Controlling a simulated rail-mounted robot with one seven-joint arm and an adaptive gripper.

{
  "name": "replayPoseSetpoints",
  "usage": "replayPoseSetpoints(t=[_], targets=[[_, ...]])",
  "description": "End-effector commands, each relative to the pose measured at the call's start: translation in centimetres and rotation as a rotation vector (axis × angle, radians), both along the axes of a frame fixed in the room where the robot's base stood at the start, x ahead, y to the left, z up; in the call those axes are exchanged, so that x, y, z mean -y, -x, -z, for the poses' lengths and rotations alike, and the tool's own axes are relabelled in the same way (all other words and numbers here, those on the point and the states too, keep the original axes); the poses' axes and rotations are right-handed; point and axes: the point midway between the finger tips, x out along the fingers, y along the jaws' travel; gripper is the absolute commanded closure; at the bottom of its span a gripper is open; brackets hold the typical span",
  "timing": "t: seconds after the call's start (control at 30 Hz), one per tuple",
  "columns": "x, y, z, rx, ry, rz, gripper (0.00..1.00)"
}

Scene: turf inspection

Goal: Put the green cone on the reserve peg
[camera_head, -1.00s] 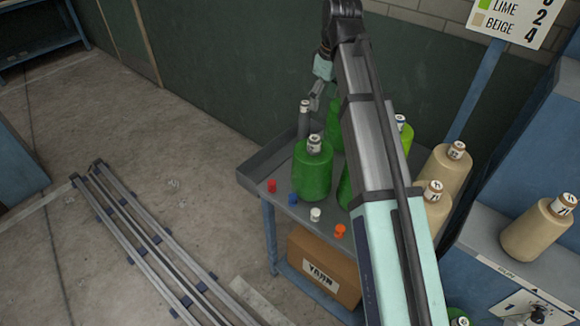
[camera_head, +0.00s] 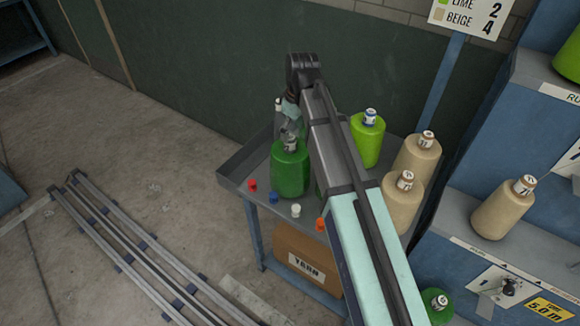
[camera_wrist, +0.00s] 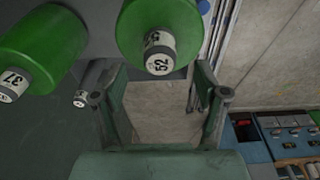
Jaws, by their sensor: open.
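A green cone (camera_head: 290,172) with a white labelled top stands upright on the grey cart, left of my arm. In the head view my gripper (camera_head: 290,128) is directly above or close behind its top; contact cannot be told. In the wrist view my gripper (camera_wrist: 160,108) is open, nothing between its fingers. There a green cone marked 52 (camera_wrist: 143,22) is just beyond the fingertips, and another marked 37 (camera_wrist: 45,45) is at upper left. A green sliver (camera_head: 318,188) shows beside my arm. Another green cone (camera_head: 438,300) is low at right. I cannot make out which peg is the reserve peg.
A lime cone (camera_head: 367,145) and two beige cones (camera_head: 416,155) stand on the cart's right side. A slim grey tube (camera_head: 278,112) is behind the green cone. Small coloured pegs (camera_head: 273,197) line the front edge. A blue rack (camera_head: 470,255) at right holds a beige cone (camera_head: 504,208).

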Motion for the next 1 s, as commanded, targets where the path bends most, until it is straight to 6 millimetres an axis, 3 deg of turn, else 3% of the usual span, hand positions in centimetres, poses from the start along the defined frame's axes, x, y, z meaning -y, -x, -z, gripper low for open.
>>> replayPoseSetpoints(t=[0.4, 0.73, 0.77, 0.93, 0.97, 1.0], targets=[[-0.7, -0.4, 4.0, -0.001, 0.0, 0.001, 0.27], [-0.8, -0.5, 4.6, 0.0, 0.0, 0.0, 0.27], [-0.8, -0.5, 4.6, 0.0, 0.0, 0.0, 0.31], [-0.8, -0.5, 4.6, 0.0, 0.0, 0.0, 0.91], [-0.8, -0.5, 4.6, 0.0, 0.0, 0.0, 1.0], [-0.7, -0.5, 4.6, 0.0, 0.0, 0.0, 1.0]])
